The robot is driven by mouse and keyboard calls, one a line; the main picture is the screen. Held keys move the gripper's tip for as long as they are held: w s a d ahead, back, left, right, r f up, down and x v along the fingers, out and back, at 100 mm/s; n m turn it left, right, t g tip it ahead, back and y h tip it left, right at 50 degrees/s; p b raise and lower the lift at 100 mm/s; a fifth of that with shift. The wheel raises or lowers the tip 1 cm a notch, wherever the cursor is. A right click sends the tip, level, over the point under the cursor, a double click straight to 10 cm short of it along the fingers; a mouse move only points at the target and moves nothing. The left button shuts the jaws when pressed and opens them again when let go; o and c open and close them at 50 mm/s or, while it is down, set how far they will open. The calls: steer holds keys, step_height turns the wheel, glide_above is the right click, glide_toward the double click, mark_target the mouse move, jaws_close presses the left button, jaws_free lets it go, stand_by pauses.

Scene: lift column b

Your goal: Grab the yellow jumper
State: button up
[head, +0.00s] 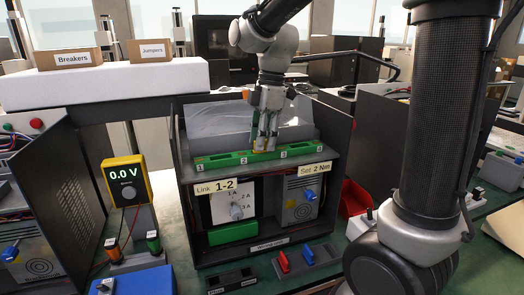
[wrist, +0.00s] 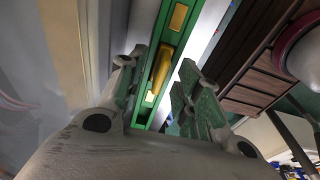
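The yellow jumper (wrist: 162,68) shows in the wrist view as a small elongated piece on the green terminal strip (wrist: 143,56). In the head view the numbered green strip (head: 220,159) runs across the top of the open cabinet's lower section. My gripper (head: 265,143) points down at the middle of the strip there, and its fingers mostly hide the jumper. In the wrist view my gripper (wrist: 158,80) is open. Its two fingers stand on either side of the jumper, with visible gaps. Whether the fingertips reach down to its level is hard to tell.
A flat yellow patch (wrist: 178,16) lies farther along the strip. The dark cabinet walls (head: 336,150) rise around the strip. Left stands a yellow meter reading 0.0 V (head: 128,183). Boxes labelled Breakers (head: 70,60) and Jumpers (head: 152,50) sit on a white shelf behind.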

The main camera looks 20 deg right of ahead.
jaws_close()
